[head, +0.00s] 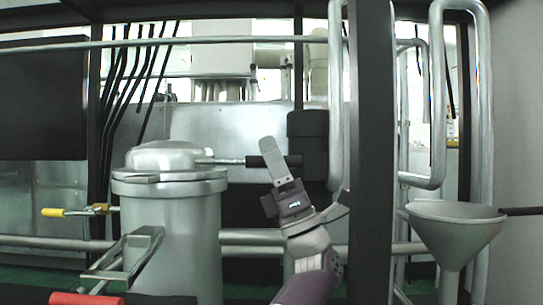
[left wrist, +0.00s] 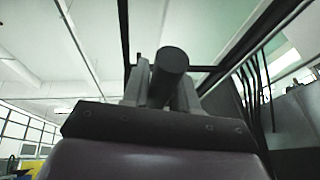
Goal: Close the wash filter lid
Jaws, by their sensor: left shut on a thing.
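The wash filter (head: 172,245) is an upright grey metal cylinder at the left of the head view. Its domed lid (head: 165,157) lies level over the top flange; I cannot tell whether it is fully seated. A thin rod runs right from the lid to a black handle grip (head: 256,161). My left gripper (head: 272,160) is shut on this grip, with a grey finger in front of it. In the left wrist view the round end of the black grip (left wrist: 171,60) shows between the two fingers. My right gripper is not in view.
A dark upright post (head: 370,160) and bent pipes stand right of my left arm. A metal funnel (head: 455,230) is at the far right. A yellow-handled valve (head: 52,212) and a red-handled lever (head: 85,298) are at the left. A horizontal pipe runs behind the filter.

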